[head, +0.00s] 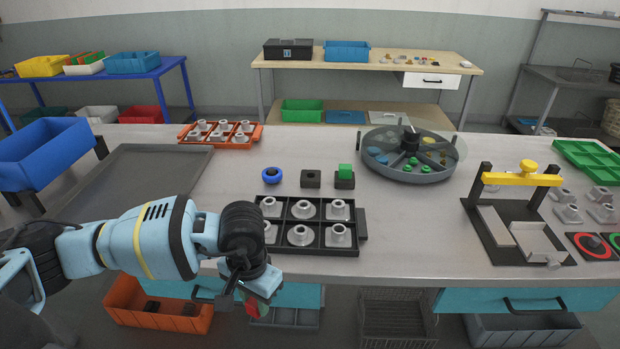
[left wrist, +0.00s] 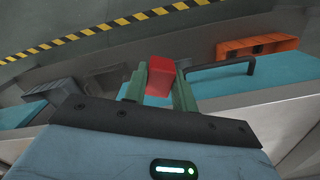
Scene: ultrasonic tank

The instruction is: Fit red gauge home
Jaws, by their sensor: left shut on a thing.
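The red gauge (left wrist: 160,78) is a small red block. It sits between the two green fingers of my left gripper (left wrist: 159,92) in the left wrist view. In the head view my left gripper (head: 250,296) points down at the front edge of the workbench, over the drawers, with a little of the red gauge (head: 252,308) showing. The gripper is shut on the gauge. My right gripper is out of view.
A black tray of metal parts (head: 362,226) lies near the front edge. A blue round piece (head: 273,177) stands behind it. A round divided tray (head: 408,155) and a yellow-topped fixture (head: 523,175) stand to the right. An orange bin (head: 158,306) is below the bench.

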